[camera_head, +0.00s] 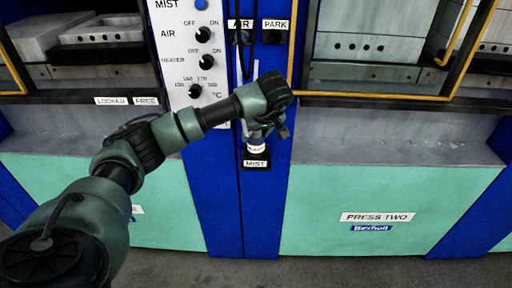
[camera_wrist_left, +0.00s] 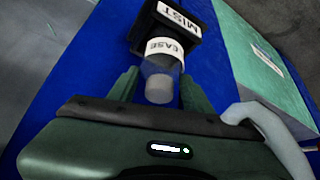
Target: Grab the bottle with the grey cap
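The bottle (camera_wrist_left: 163,57) has a white label and stands in a black holder marked MIST on the blue column. Its grey cap (camera_wrist_left: 159,90) points toward my left gripper (camera_wrist_left: 160,92). In the wrist view the two green fingers are apart, one on each side of the cap, with visible gaps. In the head view my left gripper (camera_head: 263,130) is just above the bottle (camera_head: 256,148), hiding its upper part. My right gripper is in neither view.
The MIST holder (camera_head: 256,163) juts from the blue column. Press Two (camera_head: 390,205) stands to the right with a grey ledge (camera_head: 400,150). A control panel (camera_head: 190,60) with knobs is at the upper left. A black cable (camera_head: 241,45) hangs above the gripper.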

